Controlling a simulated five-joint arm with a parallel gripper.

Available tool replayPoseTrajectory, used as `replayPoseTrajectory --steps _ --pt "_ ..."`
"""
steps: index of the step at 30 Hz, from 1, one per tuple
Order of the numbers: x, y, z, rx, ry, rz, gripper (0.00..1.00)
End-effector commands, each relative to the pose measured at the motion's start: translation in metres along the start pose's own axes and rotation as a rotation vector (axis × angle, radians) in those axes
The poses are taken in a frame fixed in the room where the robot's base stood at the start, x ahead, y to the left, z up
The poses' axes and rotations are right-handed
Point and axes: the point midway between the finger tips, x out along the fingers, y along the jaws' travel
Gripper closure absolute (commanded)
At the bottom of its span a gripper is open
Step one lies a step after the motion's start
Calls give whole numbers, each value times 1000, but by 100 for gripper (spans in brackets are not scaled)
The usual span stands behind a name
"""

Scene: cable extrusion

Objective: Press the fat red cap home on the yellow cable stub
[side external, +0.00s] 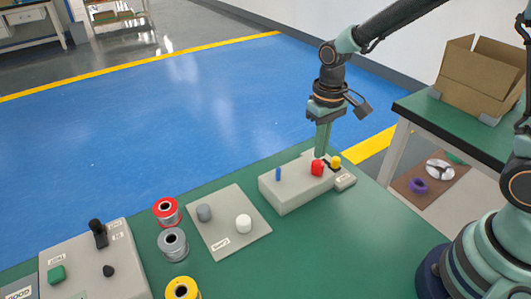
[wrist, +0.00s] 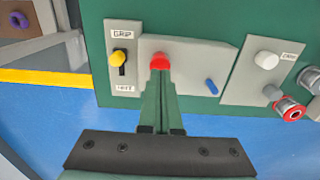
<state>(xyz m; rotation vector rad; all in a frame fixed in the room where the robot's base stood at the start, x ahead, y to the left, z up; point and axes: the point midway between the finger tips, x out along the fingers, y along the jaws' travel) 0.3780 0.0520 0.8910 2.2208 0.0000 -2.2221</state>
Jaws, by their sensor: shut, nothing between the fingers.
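The fat red cap (side external: 318,168) stands upright on the grey block (side external: 290,190), near its right end. It also shows in the wrist view (wrist: 160,61), just past my fingertips. I see no yellow stub; anything beneath the cap is hidden by it. A thin blue stub (side external: 278,174) stands bare toward the block's left end. My gripper (side external: 320,155) is shut and empty, pointing down with its tips right at the top of the red cap. In the wrist view the tips (wrist: 160,75) overlap the cap's edge, and I cannot tell whether they touch.
A yellow knob (wrist: 119,58) stands on the GRIP panel (wrist: 124,34) close beside the red cap. A plate (side external: 220,243) holds a grey cap (side external: 204,212) and a white cap (side external: 243,223). Several spools and a switch box (side external: 85,270) lie to the left. The front bench is clear.

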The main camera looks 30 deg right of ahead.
Motion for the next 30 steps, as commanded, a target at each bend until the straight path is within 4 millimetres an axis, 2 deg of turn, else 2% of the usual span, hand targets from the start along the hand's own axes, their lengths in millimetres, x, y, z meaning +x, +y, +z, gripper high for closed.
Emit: replayPoseTrajectory --steps 18,30 --pt "-45 0 -1 0 3 0 100" --pt "-49 0 0 0 1 0 100"
